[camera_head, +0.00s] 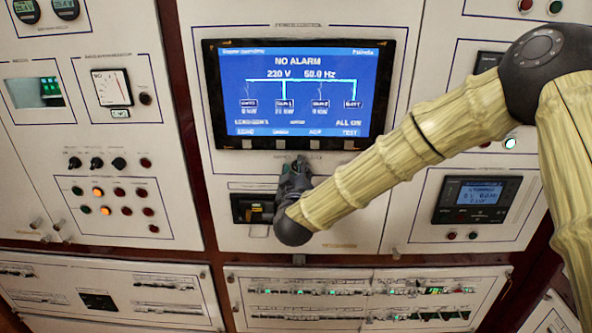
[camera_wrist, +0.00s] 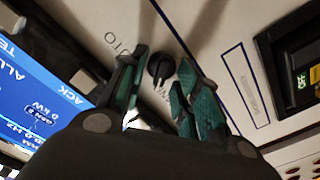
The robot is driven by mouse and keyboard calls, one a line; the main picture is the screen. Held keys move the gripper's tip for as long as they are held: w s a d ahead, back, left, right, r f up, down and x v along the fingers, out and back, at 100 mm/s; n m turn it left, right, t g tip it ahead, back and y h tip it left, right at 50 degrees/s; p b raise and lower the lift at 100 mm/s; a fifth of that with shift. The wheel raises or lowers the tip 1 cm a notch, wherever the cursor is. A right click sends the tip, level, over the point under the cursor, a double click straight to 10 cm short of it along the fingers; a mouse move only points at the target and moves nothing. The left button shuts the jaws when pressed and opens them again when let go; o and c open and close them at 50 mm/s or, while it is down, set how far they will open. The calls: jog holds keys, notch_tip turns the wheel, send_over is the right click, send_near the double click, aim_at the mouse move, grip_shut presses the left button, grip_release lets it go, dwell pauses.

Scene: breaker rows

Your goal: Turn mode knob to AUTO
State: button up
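The mode knob (camera_wrist: 160,66) is a small black rotary knob on the light panel. It shows in the wrist view just beyond and between my fingertips. Partly hidden lettering lies beside it: one label (camera_wrist: 118,45) looks like AUTO, and another label (camera_wrist: 166,92), which looks like MAN, is largely covered by a finger. I cannot tell clearly which way the knob points. My gripper (camera_wrist: 160,75) is open, with a teal-padded finger on each side of the knob; contact is not clear. In the head view my gripper (camera_head: 293,172) is at the panel below the screen, hiding the knob.
A blue screen (camera_head: 295,90) reading NO ALARM is above my gripper. Switches and lamps (camera_head: 110,190) are further left; breaker rows (camera_head: 310,290) are below.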

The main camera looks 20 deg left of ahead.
grip_shut()
jog(key=shift+f+m+b, duration=0.1)
jog(key=shift+m+b, duration=0.2)
jog(key=shift+b, duration=0.25)
jog(key=shift+d+m+b, duration=0.15)
jog(key=shift+m+b, duration=3.15)
jog(key=shift+b, duration=0.3)
jog(key=shift+d+m+b, duration=0.1)
jog(key=shift+m+b, duration=3.2)
jog(key=shift+b, duration=0.3)
